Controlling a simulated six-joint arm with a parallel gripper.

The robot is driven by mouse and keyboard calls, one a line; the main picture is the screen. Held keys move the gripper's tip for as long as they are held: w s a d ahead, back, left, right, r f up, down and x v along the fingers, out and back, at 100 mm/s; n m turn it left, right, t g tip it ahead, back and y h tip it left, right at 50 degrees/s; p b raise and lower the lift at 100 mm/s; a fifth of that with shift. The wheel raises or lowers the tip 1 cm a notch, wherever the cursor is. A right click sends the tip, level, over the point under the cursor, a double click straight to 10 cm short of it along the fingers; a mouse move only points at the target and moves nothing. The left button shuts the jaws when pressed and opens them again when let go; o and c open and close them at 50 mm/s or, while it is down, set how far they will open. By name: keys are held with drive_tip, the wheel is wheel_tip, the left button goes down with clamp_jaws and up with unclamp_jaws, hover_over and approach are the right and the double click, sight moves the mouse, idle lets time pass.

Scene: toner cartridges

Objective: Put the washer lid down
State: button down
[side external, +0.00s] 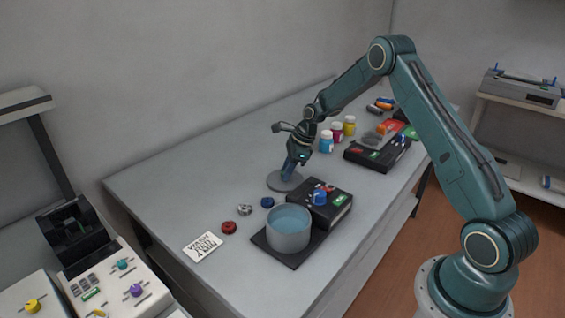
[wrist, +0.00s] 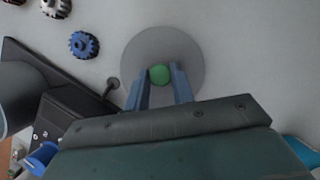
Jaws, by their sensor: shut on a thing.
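The washer lid is a flat grey disc (side external: 278,184) low over or on the table, behind the washer in the side view. In the wrist view the lid (wrist: 138,54) shows as a round grey plate with a green knob (wrist: 159,75) at its middle. My gripper (side external: 288,175) points down at the lid, its two blue fingers (wrist: 160,82) on either side of the green knob, shut on it. I cannot tell whether the lid touches the table. The washer (side external: 289,232) is an open grey tub with bluish content on a dark base.
A black box with a blue knob (side external: 320,194) adjoins the washer. Several bottles (side external: 337,131) stand behind. The table's left part is clear.

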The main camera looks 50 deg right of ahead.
drive_tip(key=c, duration=1.2)
unclamp_jaws()
drive_tip(key=v, duration=1.2)
drive_tip(key=shift+r, duration=0.15)
drive_tip(key=shift+a, duration=0.1)
